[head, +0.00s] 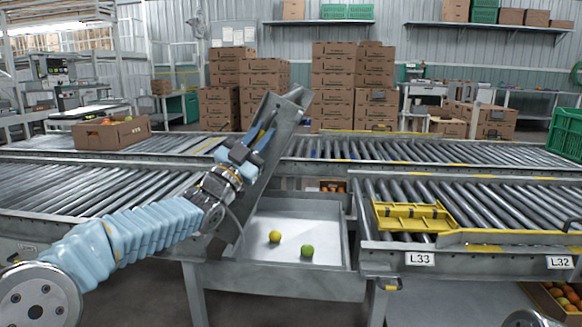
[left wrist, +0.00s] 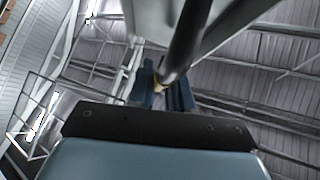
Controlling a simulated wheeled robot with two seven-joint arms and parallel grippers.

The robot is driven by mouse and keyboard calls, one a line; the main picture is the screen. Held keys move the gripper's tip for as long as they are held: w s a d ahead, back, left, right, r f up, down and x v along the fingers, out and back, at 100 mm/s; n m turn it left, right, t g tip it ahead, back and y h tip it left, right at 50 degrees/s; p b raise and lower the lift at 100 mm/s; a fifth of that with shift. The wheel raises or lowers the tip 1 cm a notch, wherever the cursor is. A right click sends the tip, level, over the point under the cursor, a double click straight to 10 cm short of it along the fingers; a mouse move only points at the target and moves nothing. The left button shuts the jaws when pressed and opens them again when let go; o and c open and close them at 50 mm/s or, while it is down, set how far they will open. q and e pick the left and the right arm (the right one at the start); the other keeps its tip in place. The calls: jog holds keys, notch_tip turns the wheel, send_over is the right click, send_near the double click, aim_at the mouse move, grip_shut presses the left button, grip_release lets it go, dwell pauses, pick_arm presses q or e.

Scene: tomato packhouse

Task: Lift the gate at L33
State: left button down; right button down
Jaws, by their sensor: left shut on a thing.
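The gate (head: 279,123) is a grey metal flap standing steeply raised at the left side of the gap in the conveyor line, its top leaning right. My left gripper (head: 262,137) is at the gate's upper half, shut on its dark bar handle. In the left wrist view the handle (left wrist: 188,42) runs between the blue fingers (left wrist: 166,94). The L33 label (head: 419,259) is on the conveyor frame right of the gap. My right gripper is out of view.
Below the gap is a grey metal tray (head: 325,223) holding a yellow fruit (head: 275,237) and a green fruit (head: 307,251). A yellow tray-like piece (head: 412,216) lies on the right rollers. A carton (head: 112,133) stands on the far left conveyor.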

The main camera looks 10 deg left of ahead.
pick_arm(q)
jog(key=a+r+n+t+y, duration=0.3)
jog(key=a+n, duration=0.2)
jog(key=a, duration=0.3)
jog(key=shift+a+r+y, duration=0.15)
jog(key=shift+r+y, duration=0.25)
jog(key=shift+w, duration=0.1)
jog(key=c, duration=1.1)
grip_release()
jog(key=shift+c, duration=0.2)
jog(key=b+v, duration=0.2)
jog(key=v, duration=1.2)
jog(key=shift+n+b, duration=0.3)
jog(key=shift+b, duration=0.1)
jog(key=shift+w+f, duration=0.1)
jog(key=shift+w, duration=0.05)
